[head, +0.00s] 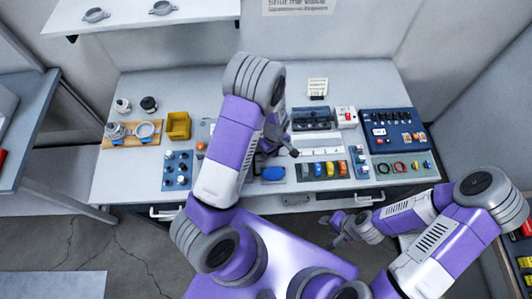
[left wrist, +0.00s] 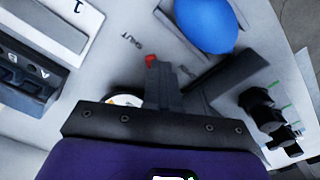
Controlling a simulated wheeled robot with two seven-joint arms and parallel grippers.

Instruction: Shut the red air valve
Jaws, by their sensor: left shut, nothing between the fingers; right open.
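The red air valve shows in the left wrist view only as a small red end (left wrist: 151,60), near a printed "SHUT" label. My left gripper (left wrist: 164,75) is shut and empty, its fingertips right beside or against this red part; I cannot tell whether they touch. The rest of the valve is hidden behind the fingers. In the head view my left gripper (head: 291,150) is low over the middle of the table, and the valve cannot be made out there. My right gripper (head: 340,232) is open and empty, in front of the table's edge.
A blue rounded object (left wrist: 207,22) lies close to the left gripper; it also shows in the head view (head: 272,174). A yellow bin (head: 178,125) and blue connector box (head: 393,130) stand on the table.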

